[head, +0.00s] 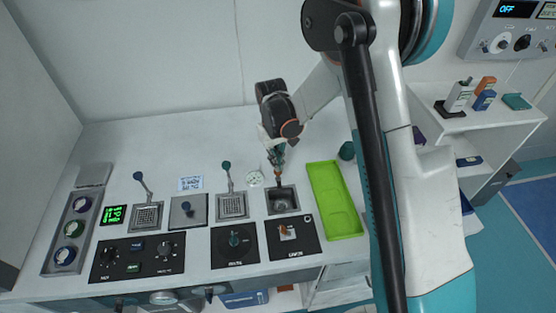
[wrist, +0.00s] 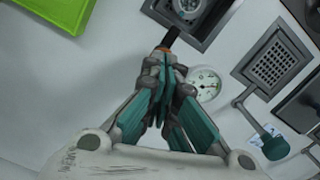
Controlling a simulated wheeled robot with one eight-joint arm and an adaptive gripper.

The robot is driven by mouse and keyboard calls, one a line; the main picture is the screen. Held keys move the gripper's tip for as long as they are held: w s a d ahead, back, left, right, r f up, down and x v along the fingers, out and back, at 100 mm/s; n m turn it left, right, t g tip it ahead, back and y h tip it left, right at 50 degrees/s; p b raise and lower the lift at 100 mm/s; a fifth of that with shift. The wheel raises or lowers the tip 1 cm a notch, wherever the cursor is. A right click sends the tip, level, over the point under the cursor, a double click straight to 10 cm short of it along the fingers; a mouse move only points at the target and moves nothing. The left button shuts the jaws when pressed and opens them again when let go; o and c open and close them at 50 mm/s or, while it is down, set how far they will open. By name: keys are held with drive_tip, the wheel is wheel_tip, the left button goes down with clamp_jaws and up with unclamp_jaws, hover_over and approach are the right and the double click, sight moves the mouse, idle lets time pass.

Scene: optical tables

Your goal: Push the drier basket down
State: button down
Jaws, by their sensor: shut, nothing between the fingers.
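Panel labels are too small to tell which is the drier basket. A grate (wrist: 275,65), its handle and its teal knob (wrist: 275,146) show at the right of the wrist view. My gripper (head: 279,182) is shut and empty, pointing down by the square recess (head: 283,201) to the right of the middle basket. In the wrist view my gripper's tips (wrist: 170,38) are beside that recess, apart from the grate and knob.
A green tray (head: 335,200) lies right of the recess. A small round gauge (head: 255,178) is between gripper and middle handle. A lidded plate with a knob (head: 188,211) lies between the baskets. Control panels (head: 235,246) line the front. The worktop behind is clear.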

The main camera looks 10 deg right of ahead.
drive_tip(key=shift+w+a+r, duration=0.2)
drive_tip(key=shift+w+a, duration=0.05)
drive_tip(key=shift+w, duration=0.4)
drive_tip(key=shift+w+a+r, duration=0.2)
drive_tip(key=shift+w, duration=0.4)
drive_tip(key=shift+s, duration=0.1)
wheel_tip(320, 180, up, 12)
drive_tip(key=w, duration=0.1)
drive_tip(key=shift+a, duration=0.2)
